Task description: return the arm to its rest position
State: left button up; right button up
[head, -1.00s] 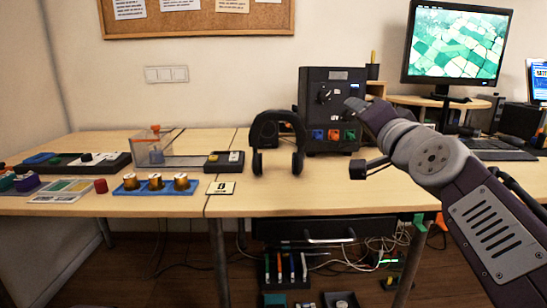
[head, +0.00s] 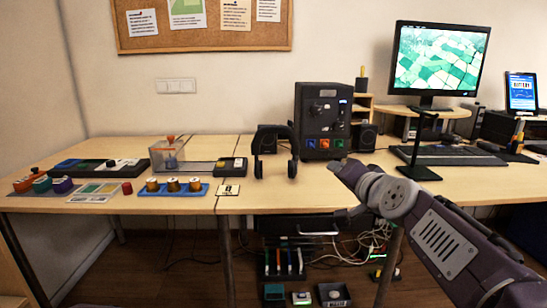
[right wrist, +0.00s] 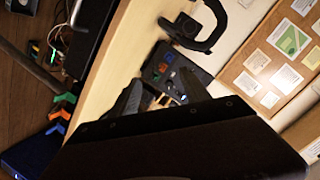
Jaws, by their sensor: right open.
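My right arm comes in from the lower right in the head view. Its gripper (head: 343,168) is in front of the table's front edge, below and right of the black power box (head: 322,122). In the right wrist view the two dark fingers of the right gripper (right wrist: 152,98) are spread apart with nothing between them. The power box, with its coloured sockets, shows beyond them in that view (right wrist: 165,68). My left gripper is not in view.
Headphones on a stand (head: 275,150) are left of the power box. A blue tray (head: 150,190) with several brass cylinders and a clear box (head: 168,153) are further left. A monitor (head: 440,60) and keyboard (head: 448,156) are at the right. Cables hang below the table (head: 270,200).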

jog(key=s+f+n+g+p, duration=0.2)
jog(key=s+f+g+p, duration=0.15)
jog(key=f, duration=0.55)
jog(key=s+f+n+g+p, duration=0.15)
jog(key=s+f+g, duration=0.25)
jog(key=f, duration=0.6)
jog(key=s+d+f+n+g+h+p, duration=0.1)
jog(key=s+f+n+g, duration=0.15)
jog(key=s+f, duration=0.55)
jog(key=s+f+n+g+p, duration=0.15)
jog(key=s+f+g, duration=0.3)
jog(key=s, duration=0.65)
pick_arm(q)
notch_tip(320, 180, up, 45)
jog(key=p, duration=3.6)
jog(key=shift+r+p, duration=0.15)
jog(key=shift+p, duration=0.15)
pick_arm(e)
notch_tip(320, 180, up, 37)
jog(key=shift+w+r+t, duration=0.2)
jog(key=shift+w+t, duration=0.05)
jog(key=shift+t, duration=0.1)
jog(key=shift+f, duration=0.1)
